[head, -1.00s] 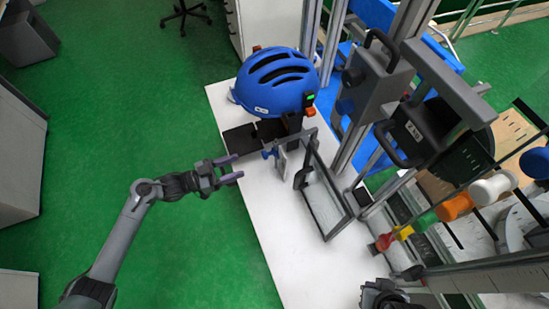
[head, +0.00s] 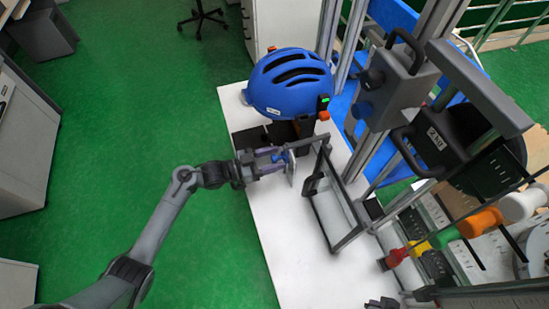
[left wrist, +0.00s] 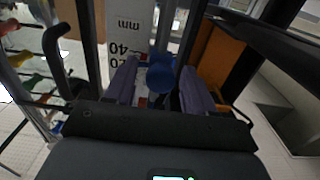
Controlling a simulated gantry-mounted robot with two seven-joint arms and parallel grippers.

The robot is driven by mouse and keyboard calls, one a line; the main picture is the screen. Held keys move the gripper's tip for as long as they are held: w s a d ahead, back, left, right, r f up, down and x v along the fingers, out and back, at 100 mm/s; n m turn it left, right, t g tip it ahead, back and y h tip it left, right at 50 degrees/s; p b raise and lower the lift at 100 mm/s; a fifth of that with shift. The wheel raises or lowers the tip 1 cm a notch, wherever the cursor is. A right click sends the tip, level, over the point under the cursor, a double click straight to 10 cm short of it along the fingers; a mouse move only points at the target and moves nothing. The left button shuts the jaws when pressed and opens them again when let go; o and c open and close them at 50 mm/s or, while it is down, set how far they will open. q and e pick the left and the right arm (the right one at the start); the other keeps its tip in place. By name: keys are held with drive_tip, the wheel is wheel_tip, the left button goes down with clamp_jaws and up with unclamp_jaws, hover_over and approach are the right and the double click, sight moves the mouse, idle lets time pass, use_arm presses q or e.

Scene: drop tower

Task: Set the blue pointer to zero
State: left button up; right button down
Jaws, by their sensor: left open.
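The blue pointer (head: 280,157) is a small blue knob beside a white plate on the test stand. It also shows in the left wrist view (left wrist: 161,72). There it sits between the two purple fingers of my open left gripper (left wrist: 161,88), with room around it. In the head view my left gripper (head: 275,160) reaches in from the left, its fingertips at the pointer. The white scale (left wrist: 128,35) shows "mm", 40 and 20 behind the pointer; its zero is hidden. Part of my right gripper (head: 380,303) shows at the bottom edge; its opening is unclear.
A blue helmet (head: 290,82) sits just beyond the pointer. A dark metal frame (head: 332,205) stands to the right. Coloured knobs (head: 447,238) line a rod farther right. The white table (head: 275,235) is clear at the front.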

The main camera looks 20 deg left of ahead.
use_arm(q)
drive_tip(key=shift+w+d, duration=0.2)
drive_tip(key=shift+d, duration=0.05)
clamp_jaws()
drive_tip(key=shift+r, duration=0.1)
